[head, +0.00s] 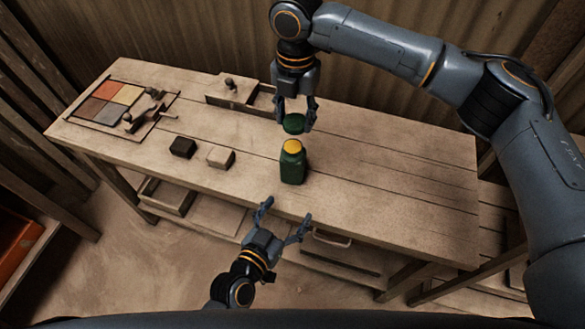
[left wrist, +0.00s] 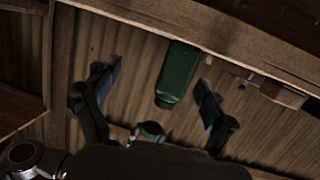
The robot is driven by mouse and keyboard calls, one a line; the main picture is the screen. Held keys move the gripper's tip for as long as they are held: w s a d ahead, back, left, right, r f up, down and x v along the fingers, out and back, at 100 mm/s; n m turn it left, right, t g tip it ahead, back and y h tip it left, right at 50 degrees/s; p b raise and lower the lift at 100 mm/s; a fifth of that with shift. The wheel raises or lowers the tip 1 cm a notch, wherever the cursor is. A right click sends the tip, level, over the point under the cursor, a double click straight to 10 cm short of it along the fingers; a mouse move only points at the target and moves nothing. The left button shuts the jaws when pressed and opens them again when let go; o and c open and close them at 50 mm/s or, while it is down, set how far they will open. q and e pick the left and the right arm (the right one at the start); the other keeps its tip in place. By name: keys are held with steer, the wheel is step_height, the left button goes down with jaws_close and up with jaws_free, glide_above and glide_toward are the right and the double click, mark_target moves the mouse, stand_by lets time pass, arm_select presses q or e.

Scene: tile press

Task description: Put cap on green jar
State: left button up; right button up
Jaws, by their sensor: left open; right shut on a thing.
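The green jar (head: 293,168) stands upright on the workbench, with a yellow top (head: 292,146). In the left wrist view the jar (left wrist: 178,75) lies between the fingers in the picture. The dark green cap (head: 293,124) is between the fingers of my right gripper (head: 295,122), which is shut on it. The cap appears just above and behind the jar, apart from it. My left gripper (head: 287,211) is open and empty at the bench's front edge, its fingers spread toward the jar and not touching it.
The workbench (head: 390,190) is clear to the right of the jar. A black block (head: 183,147) and a light block (head: 221,157) lie to the left. A tray of coloured tiles (head: 106,101) is at the far left. A wooden box (head: 232,92) stands at the back.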

mark_target(290, 173)
arm_select(q)
steer(key=shift+w+d+r+n+t+y, duration=0.1)
steer(key=shift+w+r+n+t+y, duration=0.2)
steer(key=shift+t, duration=0.4)
arm_select(e)
steer(key=shift+w, duration=0.1)
steer(key=shift+a, duration=0.1)
arm_select(q)
steer(key=shift+a+r+n+t+y, duration=0.2)
steer(key=shift+a+n+t+y, duration=0.25)
steer(key=shift+t+y, duration=0.25)
steer(key=shift+a+r+n+t+y, duration=0.2)
steer(key=shift+a+n+t+y, duration=0.15)
steer(key=shift+n+t+y, duration=0.3)
arm_select(e)
steer(key=shift+a+n, duration=0.15)
steer(key=shift+n, duration=0.25)
arm_select(q)
steer(key=shift+w, duration=0.1)
steer(key=x, duration=1.2)
jaws_close()
arm_select(e)
steer(key=shift+f, duration=2.45)
